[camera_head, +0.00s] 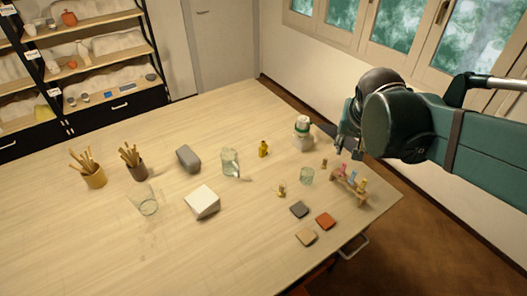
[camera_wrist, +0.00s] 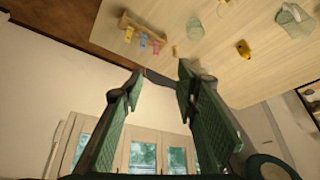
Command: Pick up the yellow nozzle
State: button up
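A small wooden rack (camera_head: 345,190) near the table's right corner holds pink, blue and yellow pieces; the yellow one, which looks like the yellow nozzle (camera_head: 362,185), is at its near end. The wrist view shows the rack (camera_wrist: 150,25) at upper left, with the yellow nozzle (camera_wrist: 129,33) at its left end. Two small tan-yellow pieces stand loose on the table, one left of the glass cup (camera_head: 281,191) and one behind it (camera_head: 324,163). My gripper (camera_wrist: 160,75) is open and empty, above the table's right edge and apart from the rack. In the head view my arm partly hides it.
A clear cup (camera_head: 307,176) stands beside the rack. A yellow bottle (camera_head: 263,149) and a white jar (camera_head: 303,134) stand farther back. Dark, red and tan tiles (camera_head: 326,221) lie in front. The table's left front is largely bare.

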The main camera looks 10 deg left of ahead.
jog(key=w+a+f+m, duration=0.1)
jog(key=w+a+f, duration=0.2)
jog(key=w+a, duration=0.5)
jog(key=m+h, duration=0.3)
jog(key=m, duration=0.1)
send_over(262, 147)
jog(key=s+a, duration=0.2)
jog(key=s, duration=0.1)
notch_tip(262, 147, down, 22)
jog(key=shift+r+b, duration=0.2)
jog(key=shift+b, duration=0.15)
jog(key=shift+w, duration=0.1)
jog(key=shift+x, duration=1.3)
jog(key=shift+f, duration=0.1)
jog(key=shift+p+x, duration=0.35)
jog(key=shift+x, duration=2.1)
jog(key=shift+d, duration=0.1)
